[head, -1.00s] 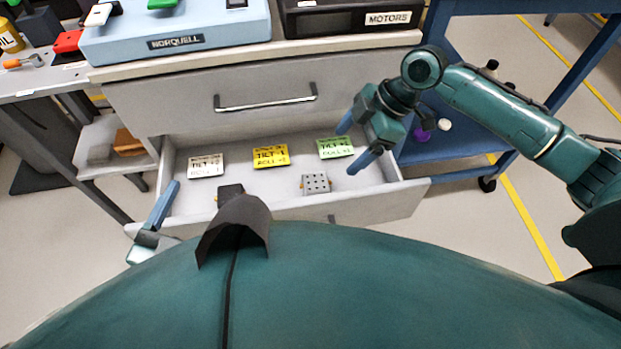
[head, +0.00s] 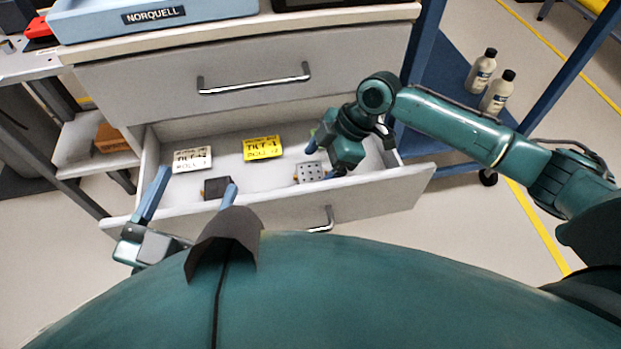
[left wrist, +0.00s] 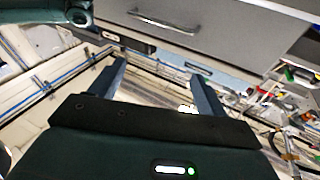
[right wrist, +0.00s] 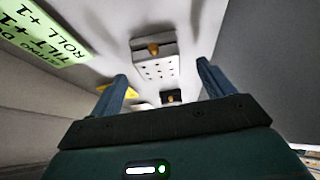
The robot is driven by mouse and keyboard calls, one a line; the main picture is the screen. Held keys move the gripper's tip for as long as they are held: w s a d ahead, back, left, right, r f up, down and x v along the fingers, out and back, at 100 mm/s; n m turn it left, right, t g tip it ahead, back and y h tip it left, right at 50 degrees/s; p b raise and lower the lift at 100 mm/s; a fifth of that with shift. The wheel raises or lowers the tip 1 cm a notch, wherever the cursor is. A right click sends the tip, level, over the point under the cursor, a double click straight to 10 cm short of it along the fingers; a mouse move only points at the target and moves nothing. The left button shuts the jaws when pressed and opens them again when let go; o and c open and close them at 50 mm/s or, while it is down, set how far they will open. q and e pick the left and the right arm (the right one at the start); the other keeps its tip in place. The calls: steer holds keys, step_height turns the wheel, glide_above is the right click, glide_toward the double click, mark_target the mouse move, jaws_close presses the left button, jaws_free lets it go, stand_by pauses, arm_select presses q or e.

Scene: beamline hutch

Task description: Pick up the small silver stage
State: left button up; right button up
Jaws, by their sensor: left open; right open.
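The small silver stage (head: 310,172) is a pale block with a grid of dark holes, lying in the open drawer (head: 375,192) at its right part. In the right wrist view the stage (right wrist: 155,62) shows ahead, with an orange knob, between and beyond the fingertips. My right gripper (head: 325,160) is open over the drawer, right beside the stage; its far finger is partly hidden by the wrist. In the right wrist view my right gripper (right wrist: 160,80) is empty. My left gripper (head: 190,190) is open and empty at the drawer's left front; it also shows in the left wrist view (left wrist: 158,75).
A dark block (head: 216,187) lies left of the stage. A white card (head: 192,159) and a yellow card (head: 262,148) lie behind; a green card (right wrist: 45,30) lies near my right gripper. A blue cart (head: 460,95) with bottles stands right of the drawers.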

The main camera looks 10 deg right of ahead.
mark_target(310, 173)
steer(key=b+x, duration=0.1)
steer(key=x, duration=0.2)
steer(key=shift+a+f, duration=0.15)
steer(key=shift+f, duration=0.05)
arm_select(q)
steer(key=shift+d+r, duration=0.1)
steer(key=shift+d, duration=0.05)
arm_select(e)
steer(key=shift+r, duration=0.1)
steer(key=c, duration=1.3)
